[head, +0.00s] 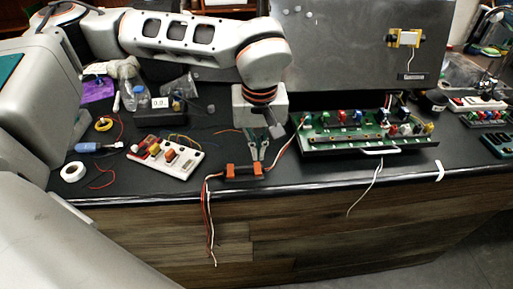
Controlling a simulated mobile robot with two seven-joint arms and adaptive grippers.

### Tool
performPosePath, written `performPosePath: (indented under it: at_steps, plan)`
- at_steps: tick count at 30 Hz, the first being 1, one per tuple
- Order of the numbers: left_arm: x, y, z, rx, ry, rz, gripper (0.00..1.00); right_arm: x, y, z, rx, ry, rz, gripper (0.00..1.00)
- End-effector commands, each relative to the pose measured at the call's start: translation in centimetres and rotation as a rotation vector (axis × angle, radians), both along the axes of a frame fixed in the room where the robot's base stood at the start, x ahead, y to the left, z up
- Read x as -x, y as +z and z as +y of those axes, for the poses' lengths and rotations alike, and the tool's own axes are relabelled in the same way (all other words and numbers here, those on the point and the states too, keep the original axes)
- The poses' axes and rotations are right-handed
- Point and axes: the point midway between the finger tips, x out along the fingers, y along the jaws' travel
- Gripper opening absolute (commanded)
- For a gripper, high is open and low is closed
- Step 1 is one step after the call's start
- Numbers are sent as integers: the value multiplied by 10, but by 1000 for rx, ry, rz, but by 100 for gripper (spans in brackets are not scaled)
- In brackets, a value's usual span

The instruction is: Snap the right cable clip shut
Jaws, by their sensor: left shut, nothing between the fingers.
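A dark holder (244,173) lies near the front edge of the counter, with an orange clip at each end. The right cable clip (258,169) is the orange piece at its right end. The left clip (230,171) is at its other end. My left gripper (259,157) points down from above, shut and empty, with its fingertips just above or at the right clip. I cannot tell whether they touch. Red and white cables (209,215) come out at the left and hang over the edge. Whether the right clip is closed is too small to tell. My right gripper is not in view.
A green circuit board (360,136) in a pulled-out tray stands to the right below a grey metal cabinet (345,60). A white terminal block (165,158) lies to the left, with a tape roll (73,172) and loose wires. The counter's front edge is close to the clips.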

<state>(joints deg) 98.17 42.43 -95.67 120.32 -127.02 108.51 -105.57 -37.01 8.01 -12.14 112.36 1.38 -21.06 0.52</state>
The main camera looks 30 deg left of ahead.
Motion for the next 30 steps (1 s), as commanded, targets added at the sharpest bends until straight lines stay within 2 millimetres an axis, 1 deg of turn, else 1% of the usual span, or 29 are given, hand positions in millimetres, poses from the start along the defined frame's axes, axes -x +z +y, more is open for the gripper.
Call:
performPosePath:
  at_steps: [11, 23, 26, 30]
  plan:
    - [0, 16, 0, -1, 0, -1, 0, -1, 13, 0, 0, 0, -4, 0]
    - [0, 17, 0, 0, 0, 0, 0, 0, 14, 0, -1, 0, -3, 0]
    - [0, 21, -3, 0, -1, -1, 0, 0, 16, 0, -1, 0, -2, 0]
    - [2, 34, -11, 0, -2, -1, 0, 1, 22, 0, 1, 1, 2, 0]
